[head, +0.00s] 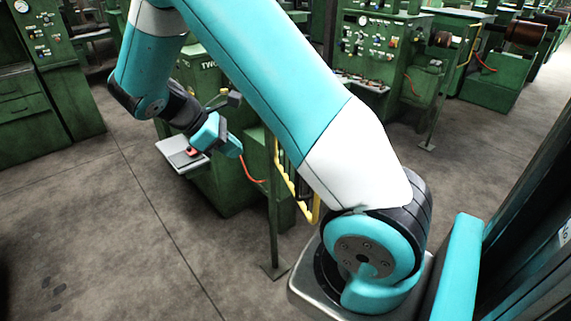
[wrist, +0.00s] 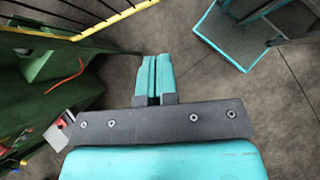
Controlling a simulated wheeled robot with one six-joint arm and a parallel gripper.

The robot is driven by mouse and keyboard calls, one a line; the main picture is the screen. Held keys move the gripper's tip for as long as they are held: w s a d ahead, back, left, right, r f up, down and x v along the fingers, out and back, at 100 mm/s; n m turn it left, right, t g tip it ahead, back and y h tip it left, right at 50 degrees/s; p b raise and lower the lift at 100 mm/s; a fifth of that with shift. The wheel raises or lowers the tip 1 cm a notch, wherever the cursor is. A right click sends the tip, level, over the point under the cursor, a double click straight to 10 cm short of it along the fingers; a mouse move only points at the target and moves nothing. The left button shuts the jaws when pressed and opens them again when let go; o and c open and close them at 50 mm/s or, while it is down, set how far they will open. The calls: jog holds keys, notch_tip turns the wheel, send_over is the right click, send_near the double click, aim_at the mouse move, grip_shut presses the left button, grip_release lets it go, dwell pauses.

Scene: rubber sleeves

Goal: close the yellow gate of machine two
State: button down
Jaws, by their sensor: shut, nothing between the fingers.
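The green machine two, with the sign "TWO" (head: 208,64), stands behind my arm in the head view. Its yellow gate (head: 285,175) is beside a green post, partly hidden by my arm. In the wrist view the gate's yellow rail (wrist: 118,21) with thin bars crosses the top left. I cannot tell how far open it stands. My gripper (head: 236,151) is in front of the machine, left of the gate in the head view. In the wrist view its fingers (wrist: 153,62) are together and empty, apart from the rail.
A small pale shelf (head: 170,150) with a red item (head: 193,152) juts from the machine near my gripper. A red hose (head: 250,172) hangs beside it. A green post (head: 273,225) stands on a floor plate. Concrete floor (head: 110,230) is clear at the left.

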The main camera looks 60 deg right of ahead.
jog(key=s+d+f+g+p, duration=0.1)
jog(key=s+d+f+p, duration=0.2)
jog(key=s+d+f, duration=0.4)
jog(key=shift+s+d+f+h, duration=0.35)
jog(key=shift+s+d, duration=0.25)
jog(key=shift+d, duration=0.7)
